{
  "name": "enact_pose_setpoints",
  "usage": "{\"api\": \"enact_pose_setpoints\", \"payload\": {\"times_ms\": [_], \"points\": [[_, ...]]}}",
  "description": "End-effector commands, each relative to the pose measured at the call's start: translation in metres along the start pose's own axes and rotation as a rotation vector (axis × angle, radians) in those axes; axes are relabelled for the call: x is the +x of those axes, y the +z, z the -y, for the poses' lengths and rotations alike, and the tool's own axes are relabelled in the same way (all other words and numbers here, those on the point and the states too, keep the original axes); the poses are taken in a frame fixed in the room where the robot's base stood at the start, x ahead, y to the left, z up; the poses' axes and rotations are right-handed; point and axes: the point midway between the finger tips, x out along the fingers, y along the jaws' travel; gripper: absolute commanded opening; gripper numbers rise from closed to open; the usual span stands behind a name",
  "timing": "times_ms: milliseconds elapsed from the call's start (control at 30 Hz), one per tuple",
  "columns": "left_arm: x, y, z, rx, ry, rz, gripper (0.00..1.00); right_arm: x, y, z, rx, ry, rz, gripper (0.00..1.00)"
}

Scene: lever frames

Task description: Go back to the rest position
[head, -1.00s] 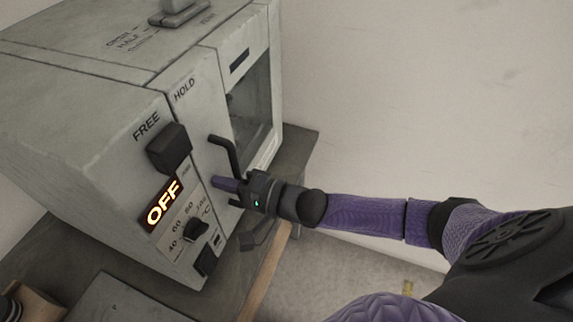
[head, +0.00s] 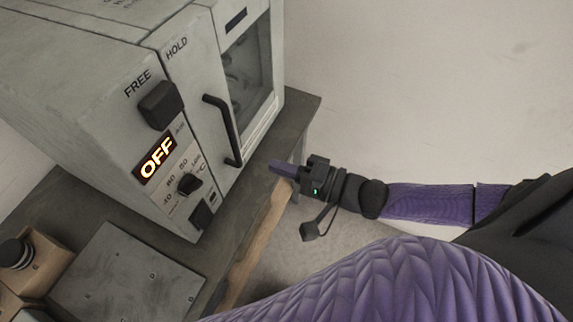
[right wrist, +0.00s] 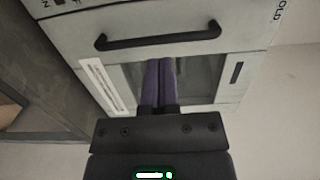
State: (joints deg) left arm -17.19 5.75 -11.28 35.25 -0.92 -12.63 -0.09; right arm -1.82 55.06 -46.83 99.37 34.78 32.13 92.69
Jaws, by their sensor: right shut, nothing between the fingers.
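My right gripper (head: 272,166) is shut and empty in the head view, to the right of the oven's door handle and apart from it. In the right wrist view its purple fingers (right wrist: 158,80) lie together in front of the door window. The grey oven (head: 90,85) stands at the left of the head view with its door closed. The black door handle (head: 222,130) also shows in the right wrist view (right wrist: 158,40), beyond the fingertips. The display (head: 155,158) reads OFF. My left gripper is not in view.
The oven stands on a dark bench (head: 250,160) with a wooden front edge (head: 252,255). A grey plate (head: 125,285) and a wooden block with a black knob (head: 18,255) are at lower left. Free floor and bare wall lie to the right.

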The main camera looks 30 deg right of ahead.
Motion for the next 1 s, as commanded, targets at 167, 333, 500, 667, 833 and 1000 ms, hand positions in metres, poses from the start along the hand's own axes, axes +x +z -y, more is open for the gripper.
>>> {"api": "enact_pose_setpoints", "payload": {"times_ms": [167,333,500,667,833,1000], "points": [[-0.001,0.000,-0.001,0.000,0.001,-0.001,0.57,-0.009,0.001,0.000,0.001,-0.001,0.001,0.00],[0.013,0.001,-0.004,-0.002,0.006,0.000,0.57,-0.010,-0.013,-0.051,-0.185,0.109,-0.067,0.00],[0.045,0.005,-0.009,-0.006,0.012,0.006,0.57,-0.058,-0.031,-0.218,-0.680,0.636,-0.122,0.00],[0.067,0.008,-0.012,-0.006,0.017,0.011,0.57,-0.148,0.027,-0.347,-0.885,1.140,0.178,0.00],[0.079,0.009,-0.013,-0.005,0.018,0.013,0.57,-0.220,0.120,-0.404,-0.891,1.368,0.602,0.00],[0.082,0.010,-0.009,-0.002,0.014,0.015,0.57,-0.245,0.161,-0.413,-0.871,1.403,0.792,0.00]]}}
